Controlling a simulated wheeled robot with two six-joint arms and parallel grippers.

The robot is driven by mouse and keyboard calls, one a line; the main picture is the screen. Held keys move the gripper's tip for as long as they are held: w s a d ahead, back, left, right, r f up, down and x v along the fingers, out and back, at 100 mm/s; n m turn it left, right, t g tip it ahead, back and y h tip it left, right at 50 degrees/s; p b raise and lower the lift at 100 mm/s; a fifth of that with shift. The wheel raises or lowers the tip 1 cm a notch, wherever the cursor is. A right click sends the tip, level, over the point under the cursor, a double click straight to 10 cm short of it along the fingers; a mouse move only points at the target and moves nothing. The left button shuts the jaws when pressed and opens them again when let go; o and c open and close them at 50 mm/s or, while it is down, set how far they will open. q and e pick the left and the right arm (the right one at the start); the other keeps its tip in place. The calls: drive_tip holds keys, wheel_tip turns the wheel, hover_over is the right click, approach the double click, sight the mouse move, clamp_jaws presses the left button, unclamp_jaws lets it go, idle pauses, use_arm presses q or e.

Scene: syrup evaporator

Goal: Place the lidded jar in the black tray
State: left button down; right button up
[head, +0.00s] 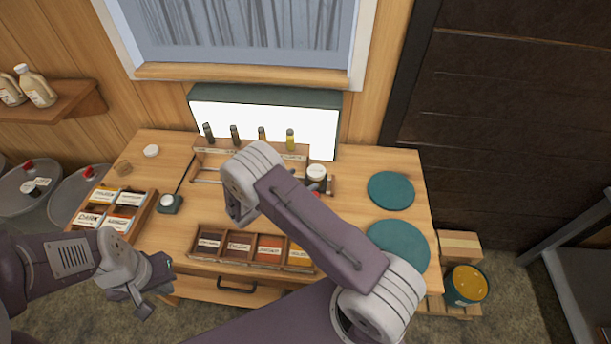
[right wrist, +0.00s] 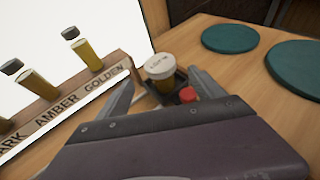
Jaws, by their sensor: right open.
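The lidded jar (right wrist: 160,72) has a white lid with lettering and an amber body. It is upright, and in the head view its white lid (head: 316,171) shows just beyond my right arm. The small black tray (right wrist: 181,80) lies around the jar's lower part in the right wrist view. The jar appears to stand inside it, though its base is hidden. My right gripper (right wrist: 163,80) is open, with its fingers apart to either side of the jar and tray in that view. My left gripper (head: 150,291) hangs by the table's front left; its jaw opening is unclear.
A red-capped item (right wrist: 188,95) is close to the jar. A wooden rack with sample bottles (right wrist: 88,55) stands left of it. Two teal discs (head: 390,190) lie at the right. A compartment box (head: 240,247) is at the front, a label box (head: 112,210) at left.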

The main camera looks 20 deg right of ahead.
drive_tip(key=s+d+r+m+g+y, duration=0.1)
drive_tip(key=s+r+m+g+y, duration=0.15)
drive_tip(key=s+m, duration=0.35)
drive_tip(key=s+d+r+m+g+y, duration=0.1)
drive_tip(key=s+m+g+y, duration=0.1)
drive_tip(key=s+m+g, duration=0.35)
drive_tip(key=s+a+r+m+t+y, duration=0.3)
drive_tip(key=s+a+r+m+y, duration=0.3)
drive_tip(key=m, duration=0.6)
drive_tip(key=s+a+y, duration=0.2)
drive_tip(key=s, duration=0.1)
drive_tip(key=shift+s, duration=0.2)
drive_tip(key=shift+f, duration=0.15)
